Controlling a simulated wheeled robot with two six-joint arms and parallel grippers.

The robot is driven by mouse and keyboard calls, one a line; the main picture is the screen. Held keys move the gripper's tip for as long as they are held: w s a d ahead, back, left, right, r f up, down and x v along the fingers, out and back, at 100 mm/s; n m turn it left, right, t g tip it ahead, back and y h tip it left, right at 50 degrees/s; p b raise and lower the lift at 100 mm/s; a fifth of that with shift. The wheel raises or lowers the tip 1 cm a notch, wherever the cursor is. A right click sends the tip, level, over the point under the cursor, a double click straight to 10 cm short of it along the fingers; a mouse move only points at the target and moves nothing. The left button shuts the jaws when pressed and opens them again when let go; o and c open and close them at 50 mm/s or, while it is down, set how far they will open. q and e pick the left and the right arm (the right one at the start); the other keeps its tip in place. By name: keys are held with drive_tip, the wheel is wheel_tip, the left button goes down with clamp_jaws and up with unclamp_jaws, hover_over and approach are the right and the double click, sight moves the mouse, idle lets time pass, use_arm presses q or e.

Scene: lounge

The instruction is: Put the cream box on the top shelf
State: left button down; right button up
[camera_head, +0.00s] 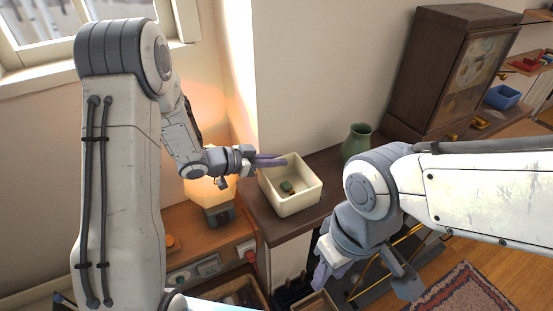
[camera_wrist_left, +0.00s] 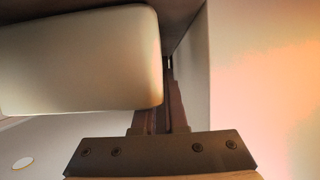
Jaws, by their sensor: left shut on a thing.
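The cream box (camera_head: 306,193) is an open, square container with a small green item (camera_head: 287,186) inside. It is at the near end of a dark wooden top (camera_head: 262,217); I cannot tell whether it rests there or is just above. My left gripper (camera_head: 270,160) is shut on the box's rim at its far left side. In the left wrist view the box (camera_wrist_left: 80,60) fills the upper left, beside the gripper fingers (camera_wrist_left: 160,115). My right gripper (camera_head: 365,275) hangs low at the front right, away from the box; its opening is unclear.
A green vase (camera_head: 357,140) stands on the dark top, right of the box. A dark clock cabinet (camera_head: 430,70) is behind it. A lit lamp (camera_head: 213,200) stands on a lower wooden surface at left. A wall rises close behind the box. A rug (camera_head: 465,290) lies at lower right.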

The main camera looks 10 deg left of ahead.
use_arm(q)
drive_tip(key=shift+f, duration=0.1)
drive_tip(key=c, duration=1)
unclamp_jaws()
drive_tip(key=shift+o, duration=0.2)
